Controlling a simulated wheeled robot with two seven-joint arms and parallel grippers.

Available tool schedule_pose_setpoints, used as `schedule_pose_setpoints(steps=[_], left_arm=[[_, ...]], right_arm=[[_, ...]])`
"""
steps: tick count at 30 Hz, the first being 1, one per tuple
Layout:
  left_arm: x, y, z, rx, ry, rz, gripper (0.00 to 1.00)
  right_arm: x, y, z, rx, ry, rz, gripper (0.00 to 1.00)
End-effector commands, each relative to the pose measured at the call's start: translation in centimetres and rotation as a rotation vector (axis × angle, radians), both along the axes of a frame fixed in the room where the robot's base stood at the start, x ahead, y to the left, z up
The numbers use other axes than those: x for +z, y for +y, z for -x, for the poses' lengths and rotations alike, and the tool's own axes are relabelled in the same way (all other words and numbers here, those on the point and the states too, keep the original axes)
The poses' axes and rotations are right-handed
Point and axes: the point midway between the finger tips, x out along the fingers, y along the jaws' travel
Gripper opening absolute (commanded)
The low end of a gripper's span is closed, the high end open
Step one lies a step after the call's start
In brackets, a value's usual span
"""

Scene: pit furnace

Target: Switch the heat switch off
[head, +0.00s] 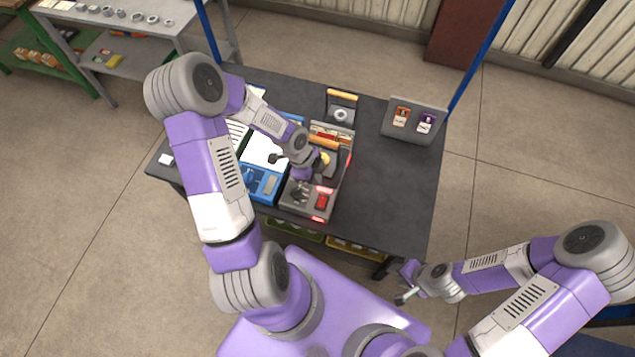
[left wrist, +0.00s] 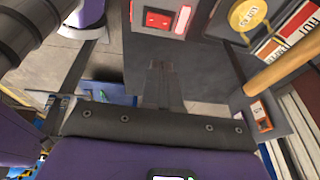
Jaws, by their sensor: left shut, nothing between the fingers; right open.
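The red heat switch (head: 321,202) sits on the near part of the grey furnace unit (head: 297,199) on the dark table. In the left wrist view the red switch (left wrist: 158,18) is at the top, beside a bright red lit strip (left wrist: 182,20). Which way the switch is tipped is too small to tell. My left gripper (head: 318,176) is over the furnace unit, just beyond the switch; its shut, empty fingers (left wrist: 161,82) point below the switch in the wrist view, apart from it. My right gripper (head: 405,296) is open and empty, off the table's near right corner.
A wooden handle (left wrist: 285,65) and a round yellow tag (left wrist: 249,14) are close to the left gripper. A blue unit (head: 262,183) stands left of the furnace. The table's right side is clear.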

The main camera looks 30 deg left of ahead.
Motion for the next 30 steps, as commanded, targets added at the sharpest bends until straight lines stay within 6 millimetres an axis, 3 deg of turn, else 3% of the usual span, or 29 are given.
schedule_pose_setpoints(steps=[9, 15, 21, 30], left_arm=[[-6.8, -2.0, -0.7, -0.006, 0.004, 0.001, 0.00], [-10.1, -2.2, -1.0, -0.001, 0.004, 0.001, 0.00], [-11.7, -2.2, -1.3, -0.002, 0.002, 0.000, 0.00], [-12.0, -2.1, -1.4, 0.000, 0.000, 0.000, 0.00]], right_arm=[[-2.0, 0.0, 0.0, 0.000, 0.000, 0.000, 0.43], [-2.4, 0.0, 0.0, 0.000, 0.000, 0.000, 0.43], [-2.5, 0.0, 0.0, 0.000, 0.000, 0.000, 0.43], [-2.5, 0.0, 0.0, 0.000, 0.000, 0.000, 0.43]])
